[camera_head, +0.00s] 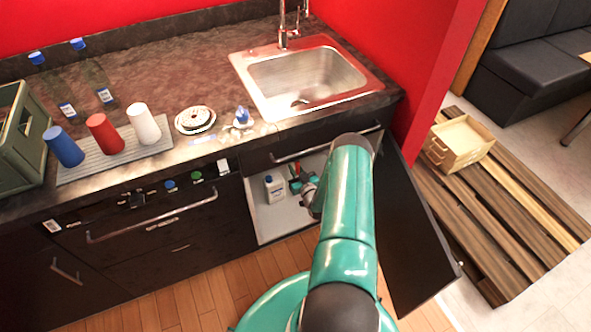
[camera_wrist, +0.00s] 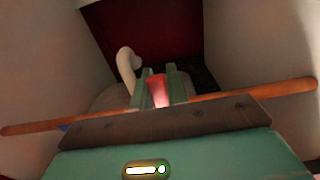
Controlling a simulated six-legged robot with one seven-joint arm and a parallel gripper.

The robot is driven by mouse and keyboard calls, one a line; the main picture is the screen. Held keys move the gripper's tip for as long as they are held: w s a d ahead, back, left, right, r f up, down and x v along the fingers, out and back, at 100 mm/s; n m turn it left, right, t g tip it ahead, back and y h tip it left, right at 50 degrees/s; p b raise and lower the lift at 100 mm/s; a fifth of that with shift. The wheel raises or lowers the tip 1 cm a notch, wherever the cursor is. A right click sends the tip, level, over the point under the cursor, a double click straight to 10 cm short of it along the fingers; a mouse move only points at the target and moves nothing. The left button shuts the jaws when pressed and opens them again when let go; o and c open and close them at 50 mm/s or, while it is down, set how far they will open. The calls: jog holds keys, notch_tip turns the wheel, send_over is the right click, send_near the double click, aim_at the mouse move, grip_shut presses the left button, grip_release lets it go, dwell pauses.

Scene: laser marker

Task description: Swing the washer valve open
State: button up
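In the wrist view, the two green fingers of my gripper (camera_wrist: 161,88) stand close together, one on each side of a red piece (camera_wrist: 159,92), which looks like the washer valve's handle. The red fills the narrow gap between the fingers, so they look shut on it. The valve's body is hidden behind the fingers. In the head view, my gripper (camera_head: 298,182) is inside the open cabinet under the sink.
A white curved pipe (camera_wrist: 126,68) rises just left of the fingers. Pale cabinet walls flank both sides. In the head view, a white bottle (camera_head: 274,188) stands left of my gripper. The dark cabinet door (camera_head: 415,235) hangs open on the right, beside my arm.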

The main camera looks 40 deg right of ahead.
grip_shut()
jog(key=shift+a+m, duration=0.1)
jog(key=shift+m, duration=0.2)
jog(key=shift+w+a+r+m, duration=0.3)
jog(key=shift+a+m, duration=0.35)
jog(key=shift+m, duration=1)
jog(key=shift+w+a+r+m, duration=0.15)
jog(key=shift+a+r+m, duration=0.45)
jog(key=shift+m, duration=1.1)
jog(key=shift+w+a+r+m, duration=0.2)
jog(key=shift+a+m, duration=0.55)
jog(key=shift+m, duration=0.9)
jog(key=o, duration=0.6)
grip_release()
jog(key=shift+o, duration=0.2)
